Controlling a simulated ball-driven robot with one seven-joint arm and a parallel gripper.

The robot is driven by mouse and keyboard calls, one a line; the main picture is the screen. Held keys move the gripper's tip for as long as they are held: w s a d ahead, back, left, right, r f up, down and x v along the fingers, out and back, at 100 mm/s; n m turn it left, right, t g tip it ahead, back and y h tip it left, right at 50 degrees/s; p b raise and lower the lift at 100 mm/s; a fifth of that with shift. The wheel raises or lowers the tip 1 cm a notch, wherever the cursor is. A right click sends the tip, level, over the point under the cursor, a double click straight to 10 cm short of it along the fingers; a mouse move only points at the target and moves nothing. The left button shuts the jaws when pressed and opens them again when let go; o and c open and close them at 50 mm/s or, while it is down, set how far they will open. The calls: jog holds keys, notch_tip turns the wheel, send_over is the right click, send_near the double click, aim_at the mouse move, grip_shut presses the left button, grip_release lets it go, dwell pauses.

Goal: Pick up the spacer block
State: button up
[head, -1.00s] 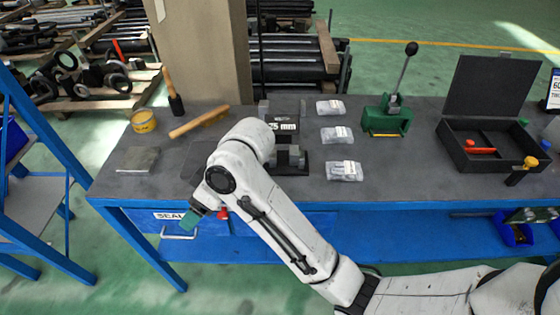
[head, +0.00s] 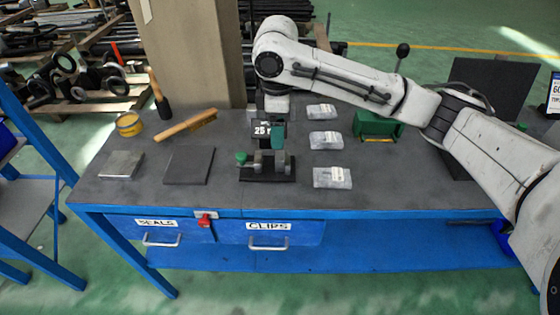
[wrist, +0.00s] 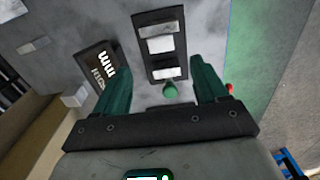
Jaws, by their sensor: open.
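A dark block (head: 261,129) with white lettering "25 mm" stands toward the back of the bench; it is likely the spacer block. In the wrist view it (wrist: 97,67) shows beside my left finger, its lettering partly hidden. My gripper (head: 272,138) hangs pointing down over the bench, close to this block. In the wrist view my gripper (wrist: 160,70) has its two green fingers apart with nothing held. Between and beyond them lies a black-based fixture (head: 267,174) with grey blocks and a green knob; it also shows in the wrist view (wrist: 158,16).
A pillar (head: 195,50) stands behind the bench.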

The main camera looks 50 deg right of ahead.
aim_at(278, 155)
notch_tip(278, 155, down, 10)
jog(key=shift+s+r+p, duration=0.1)
jog(key=shift+p, duration=0.45)
jog(key=c, duration=1.2)
jog(key=shift+r, duration=0.15)
